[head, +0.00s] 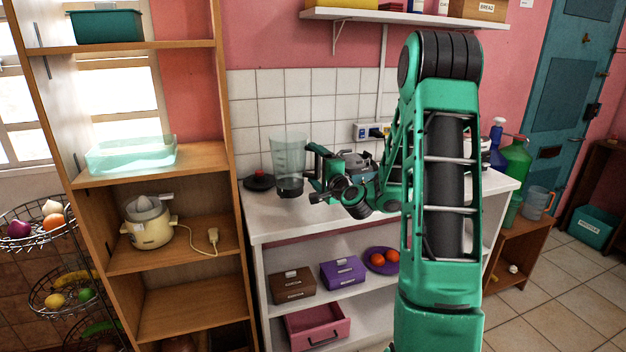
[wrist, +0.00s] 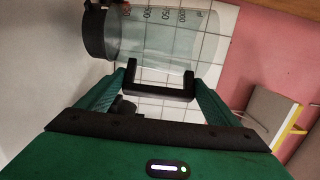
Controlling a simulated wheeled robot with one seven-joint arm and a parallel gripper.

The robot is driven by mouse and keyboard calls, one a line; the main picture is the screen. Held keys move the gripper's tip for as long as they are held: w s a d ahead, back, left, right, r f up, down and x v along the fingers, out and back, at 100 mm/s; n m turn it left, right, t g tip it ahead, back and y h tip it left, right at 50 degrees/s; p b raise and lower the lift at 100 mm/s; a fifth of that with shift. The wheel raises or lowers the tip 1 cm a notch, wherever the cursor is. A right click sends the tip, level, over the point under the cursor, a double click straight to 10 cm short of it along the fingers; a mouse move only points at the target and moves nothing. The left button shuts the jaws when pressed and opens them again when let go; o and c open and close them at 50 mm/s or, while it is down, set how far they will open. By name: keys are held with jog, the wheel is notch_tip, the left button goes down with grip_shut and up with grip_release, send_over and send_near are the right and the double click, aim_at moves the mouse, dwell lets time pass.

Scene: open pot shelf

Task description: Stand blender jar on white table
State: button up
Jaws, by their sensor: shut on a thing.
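The blender jar (head: 289,160) is a clear jar with a dark base, upright at the left part of the white table (head: 262,228) in the head view. I cannot tell for certain whether its base touches the table top. My gripper (head: 313,172) is to the right of the jar, shut on its dark handle. In the wrist view, the jar (wrist: 160,40) lies across the upper part with its dark base at left and measuring marks on its side. My gripper's fingertips (wrist: 161,88) are at the black handle there.
A black round device (head: 258,181) sits on the table left of the jar. A wooden shelf (head: 165,258) with a cream juicer (head: 149,226) stands at left. A wall shelf (head: 400,16) hangs above. Spray and green bottles (head: 515,158) stand at right.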

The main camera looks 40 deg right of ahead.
jog(key=shift+f, duration=1.95)
jog(key=o, duration=2)
